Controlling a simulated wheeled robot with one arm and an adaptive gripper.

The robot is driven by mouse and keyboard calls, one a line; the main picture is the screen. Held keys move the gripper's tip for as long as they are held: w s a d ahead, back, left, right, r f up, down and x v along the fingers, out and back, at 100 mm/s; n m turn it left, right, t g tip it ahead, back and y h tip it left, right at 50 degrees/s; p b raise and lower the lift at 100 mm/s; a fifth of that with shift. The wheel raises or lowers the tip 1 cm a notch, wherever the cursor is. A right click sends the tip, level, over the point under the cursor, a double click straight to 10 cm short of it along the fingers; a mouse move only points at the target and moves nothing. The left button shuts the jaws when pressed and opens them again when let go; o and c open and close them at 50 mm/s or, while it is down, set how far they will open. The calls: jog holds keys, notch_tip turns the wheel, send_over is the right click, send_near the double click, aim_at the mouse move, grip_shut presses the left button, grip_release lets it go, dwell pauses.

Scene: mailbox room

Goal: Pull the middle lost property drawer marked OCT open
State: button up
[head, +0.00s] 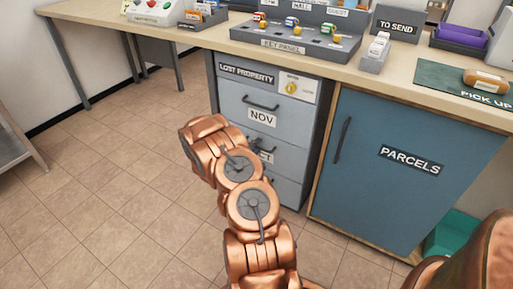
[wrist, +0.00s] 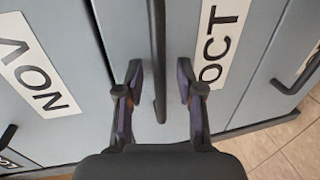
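The grey lost property cabinet stands under the counter. Its OCT drawer (head: 292,161) is the middle one, below the NOV drawer (head: 290,118), and looks shut. My arm covers much of the OCT drawer and part of its label (head: 267,157) in the head view. In the wrist view the OCT drawer face (wrist: 125,30) fills the middle, with its dark bar handle (wrist: 157,50) running up the picture. My gripper (wrist: 159,72) is open, one finger on each side of the handle, with gaps visible on both sides. The OCT label (wrist: 215,40) is right of the handle.
A blue PARCELS cupboard (head: 400,185) stands right of the drawers. The counter (head: 210,38) above holds a key panel (head: 284,43) and other items. Another drawer handle (wrist: 300,75) shows at the right in the wrist view. The tiled floor (head: 110,180) left of the drawers is clear.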

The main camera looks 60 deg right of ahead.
jog(key=shift+c, duration=0.2)
grip_shut()
dwell(0.6)
